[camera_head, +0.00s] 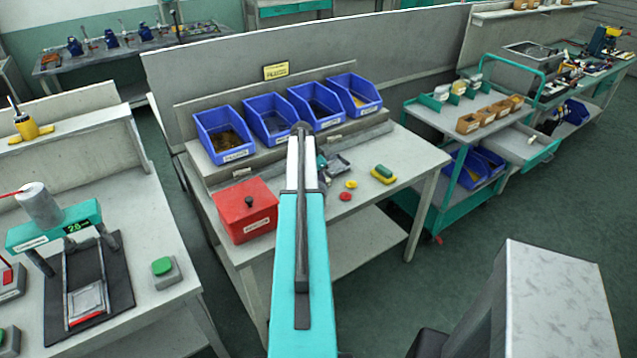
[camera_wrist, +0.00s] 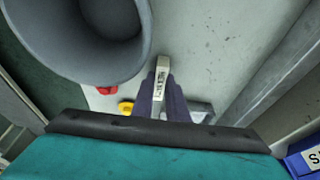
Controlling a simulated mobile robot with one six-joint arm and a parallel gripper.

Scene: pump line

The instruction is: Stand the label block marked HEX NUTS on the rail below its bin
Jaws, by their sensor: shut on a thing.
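A pale label block (camera_wrist: 161,76) with dark lettering that appears to read HEX NUTS is between the fingers of my gripper (camera_wrist: 163,92) in the wrist view. My gripper is shut on it and holds it above the grey table. In the head view my arm hides most of the gripper, and I cannot make out the held block. Several blue bins (camera_head: 223,134) stand in a row at the back of the table, with front labels too small to read. The grey rail (camera_head: 258,160) runs below them, partly hidden by my arm. A small pale block (camera_head: 242,172) sits on the rail at the left.
A red box (camera_head: 246,209) with a black knob stands left of my arm. A blue bin corner (camera_wrist: 304,163) shows in the wrist view.

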